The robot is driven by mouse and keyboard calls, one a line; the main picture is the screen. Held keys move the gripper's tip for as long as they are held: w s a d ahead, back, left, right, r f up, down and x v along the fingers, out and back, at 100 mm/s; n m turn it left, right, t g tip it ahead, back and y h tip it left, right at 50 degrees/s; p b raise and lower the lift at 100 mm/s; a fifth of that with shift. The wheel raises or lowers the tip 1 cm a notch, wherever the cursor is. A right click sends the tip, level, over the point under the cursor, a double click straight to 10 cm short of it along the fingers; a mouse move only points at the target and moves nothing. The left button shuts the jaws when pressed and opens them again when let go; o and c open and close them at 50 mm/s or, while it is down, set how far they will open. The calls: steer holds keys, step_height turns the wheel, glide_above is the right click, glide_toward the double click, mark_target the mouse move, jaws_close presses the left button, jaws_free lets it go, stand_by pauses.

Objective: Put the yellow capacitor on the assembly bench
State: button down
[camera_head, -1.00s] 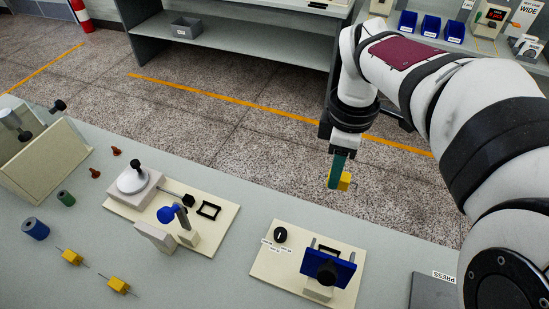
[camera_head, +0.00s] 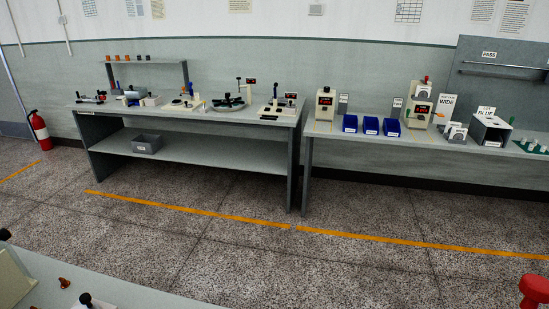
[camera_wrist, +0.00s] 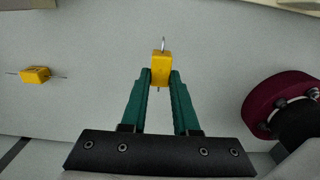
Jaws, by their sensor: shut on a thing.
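My gripper (camera_wrist: 160,82) is shut on a yellow capacitor (camera_wrist: 161,66) in the wrist view. The capacitor sits between the green fingertips, with one wire lead pointing away and a short one between the fingers. A second yellow capacitor (camera_wrist: 36,75) lies at left on a pale grey surface (camera_wrist: 90,35), apart from my gripper. In the head view my gripper is out of sight. No label there names an assembly bench; a grey bench with a lower shelf (camera_head: 200,151) stands at the wall, and a second bench (camera_head: 345,133) stands to its right.
The left bench carries several fixtures and a small raised rack (camera_head: 150,62). A grey bin (camera_head: 148,144) is on the shelf. Open floor with an orange line (camera_head: 190,208) lies before the benches.

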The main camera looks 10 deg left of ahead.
steer(key=shift+s+a+f, duration=0.85)
steer(key=shift+s+f, duration=0.05)
steer(key=shift+s, duration=0.05)
steer(key=shift+f, duration=1.9)
steer(key=c, duration=0.7)
jaws_free()
steer(key=shift+f, duration=0.1)
steer(key=shift+o, duration=0.2)
step_height(320, 180, up, 6)
steer(key=shift+f, duration=0.1)
